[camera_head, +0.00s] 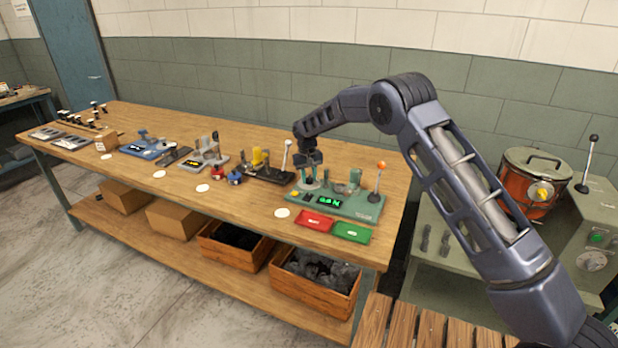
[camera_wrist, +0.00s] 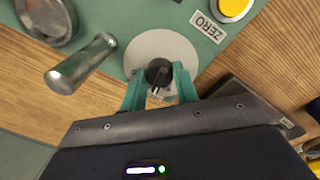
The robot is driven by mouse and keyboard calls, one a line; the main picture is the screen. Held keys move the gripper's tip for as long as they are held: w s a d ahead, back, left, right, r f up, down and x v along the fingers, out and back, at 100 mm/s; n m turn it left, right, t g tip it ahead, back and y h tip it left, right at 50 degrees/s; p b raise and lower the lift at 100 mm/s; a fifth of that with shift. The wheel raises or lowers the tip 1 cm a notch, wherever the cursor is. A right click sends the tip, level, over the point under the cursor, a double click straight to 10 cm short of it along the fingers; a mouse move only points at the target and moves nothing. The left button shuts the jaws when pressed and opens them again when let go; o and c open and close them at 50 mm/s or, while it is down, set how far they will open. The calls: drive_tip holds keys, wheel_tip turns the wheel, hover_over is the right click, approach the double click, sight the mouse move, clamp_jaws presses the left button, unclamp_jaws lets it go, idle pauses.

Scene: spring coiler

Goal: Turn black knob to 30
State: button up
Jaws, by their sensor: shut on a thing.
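The black knob (camera_wrist: 159,72) shows in the wrist view, seen from above in front of a pale round dial (camera_wrist: 150,45) on the green coiler. My gripper (camera_wrist: 160,85) has its two teal fingers closed around the knob, one on each side. In the head view my gripper (camera_head: 311,176) reaches down onto the left end of the green spring coiler (camera_head: 345,204). The coiler has a green-lit display (camera_head: 328,199), too small to read surely. No dial numbers can be read.
In the wrist view a yellow button (camera_wrist: 234,8) beside a ZERO label and a metal post (camera_wrist: 82,63) stand near the dial. Red (camera_head: 314,221) and green (camera_head: 351,232) trays lie in front.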

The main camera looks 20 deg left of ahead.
sight(307, 179)
drive_tip(key=shift+m, duration=0.9)
drive_tip(key=o, duration=1)
drive_tip(key=r, duration=1)
drive_tip(key=shift+s+a+r, duration=0.15)
drive_tip(key=shift+a+r, duration=0.1)
drive_tip(key=shift+r, duration=0.1)
